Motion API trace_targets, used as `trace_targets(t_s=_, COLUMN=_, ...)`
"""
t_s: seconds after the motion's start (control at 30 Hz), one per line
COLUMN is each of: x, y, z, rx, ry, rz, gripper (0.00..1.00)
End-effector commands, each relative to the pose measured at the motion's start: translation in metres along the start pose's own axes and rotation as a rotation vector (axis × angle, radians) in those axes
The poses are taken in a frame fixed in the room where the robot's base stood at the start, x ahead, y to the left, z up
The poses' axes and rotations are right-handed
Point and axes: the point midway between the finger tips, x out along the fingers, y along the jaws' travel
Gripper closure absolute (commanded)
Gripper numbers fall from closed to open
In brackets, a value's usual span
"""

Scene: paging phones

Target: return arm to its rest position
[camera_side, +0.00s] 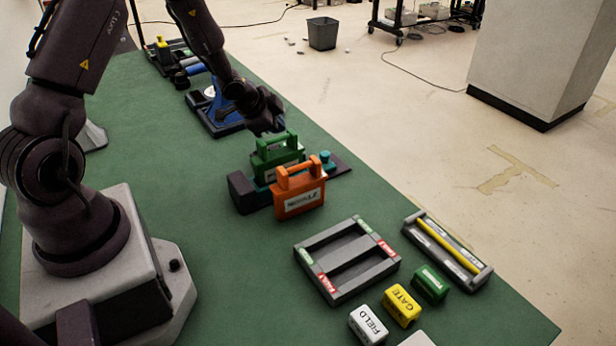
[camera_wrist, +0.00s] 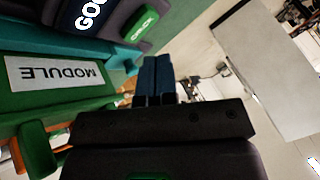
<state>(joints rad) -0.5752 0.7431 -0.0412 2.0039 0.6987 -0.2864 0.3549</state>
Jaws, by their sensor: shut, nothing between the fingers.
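My gripper (camera_wrist: 157,80) is shut and empty, its two blue fingertips together in the wrist view. In the side view my arm reaches over the green table (camera_side: 215,250), with its dark wrist just behind and above the green handled module (camera_side: 275,160). In the wrist view the green module (camera_wrist: 60,75) with a white "MODULE" label fills the left side, close to my fingers. I cannot tell whether they touch. An orange handled module (camera_side: 299,192) stands upright in front of the green one. The fingertips are hard to make out in the side view.
A dark base (camera_side: 241,193) sits around the modules. A grey two-slot tray (camera_side: 345,262), a tray with a yellow rod (camera_side: 447,250), and white (camera_side: 368,325), yellow (camera_side: 401,306) and green (camera_side: 430,284) blocks lie nearer. A blue device (camera_side: 213,108) stands behind. The table's middle left is clear.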

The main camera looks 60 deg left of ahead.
Motion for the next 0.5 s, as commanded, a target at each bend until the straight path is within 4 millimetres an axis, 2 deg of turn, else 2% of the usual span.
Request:
trace_targets(t_s=0.07, x=-0.010, y=0.007, z=0.017, rx=-0.085, ry=-0.106, rz=0.023, gripper=1.00)
trace_targets(t_s=0.17, x=-0.036, y=0.011, z=0.021, rx=-0.188, ry=-0.222, rz=0.031, gripper=1.00)
trace_targets(t_s=0.37, x=-0.105, y=0.023, z=0.007, rx=-0.364, ry=-0.375, rz=0.026, gripper=1.00)
trace_targets(t_s=0.5, x=-0.163, y=0.044, z=-0.013, rx=-0.481, ry=-0.436, rz=0.033, gripper=1.00)
